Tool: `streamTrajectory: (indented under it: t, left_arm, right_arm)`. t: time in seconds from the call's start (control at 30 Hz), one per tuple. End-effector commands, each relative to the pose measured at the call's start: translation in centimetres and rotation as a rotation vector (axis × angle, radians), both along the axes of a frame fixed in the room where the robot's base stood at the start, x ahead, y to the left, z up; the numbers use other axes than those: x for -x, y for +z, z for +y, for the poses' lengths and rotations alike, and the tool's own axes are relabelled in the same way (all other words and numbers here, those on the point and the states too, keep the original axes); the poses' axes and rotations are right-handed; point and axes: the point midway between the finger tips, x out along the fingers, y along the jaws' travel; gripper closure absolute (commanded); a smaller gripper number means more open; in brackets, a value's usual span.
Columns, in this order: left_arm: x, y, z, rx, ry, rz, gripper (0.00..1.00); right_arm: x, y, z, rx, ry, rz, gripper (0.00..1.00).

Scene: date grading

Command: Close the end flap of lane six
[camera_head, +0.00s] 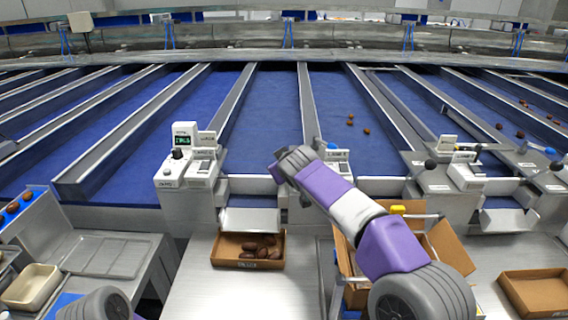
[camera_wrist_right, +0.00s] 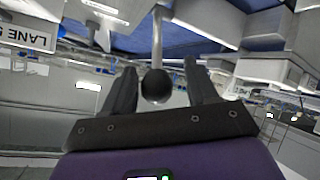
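My right gripper (camera_wrist_right: 160,72) is open in the right wrist view, its two dark fingers on either side of a black ball knob (camera_wrist_right: 155,86) on a grey rod (camera_wrist_right: 157,45). The fingers look apart from the knob; depth is hard to judge. In the head view my right arm reaches up from the lower right to the lane ends, and its wrist hides the gripper and that knob. A sloping metal flap (camera_head: 250,220) sits at a lane end left of the wrist. Another flap (camera_head: 508,220) is at the right. Lane six's number is not readable. My left gripper is out of view.
A cardboard box (camera_head: 220,256) with several dates stands under the left flap. An open carton (camera_head: 440,242) is behind my right arm, and an empty box (camera_head: 540,290) is at right. A lane sign (camera_wrist_right: 27,35) shows in the wrist view. Control boxes (camera_head: 187,160) flank the lanes.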

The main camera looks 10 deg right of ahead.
Motion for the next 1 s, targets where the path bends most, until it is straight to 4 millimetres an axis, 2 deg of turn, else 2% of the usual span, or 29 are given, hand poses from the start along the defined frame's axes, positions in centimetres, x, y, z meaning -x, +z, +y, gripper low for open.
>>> streamTrajectory:
  t: [0.33,0.73,1.0]
  left_arm:
    - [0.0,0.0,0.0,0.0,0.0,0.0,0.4]
    - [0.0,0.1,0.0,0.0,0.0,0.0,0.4]
    - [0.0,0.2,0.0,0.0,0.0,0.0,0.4]
  right_arm:
    - [0.3,0.5,-0.1,-0.002,0.0,-0.007,0.41]
    - [5.4,3.5,-0.4,-0.001,0.001,-0.007,0.41]
    - [6.5,4.0,-0.5,-0.001,-0.001,-0.004,0.41]
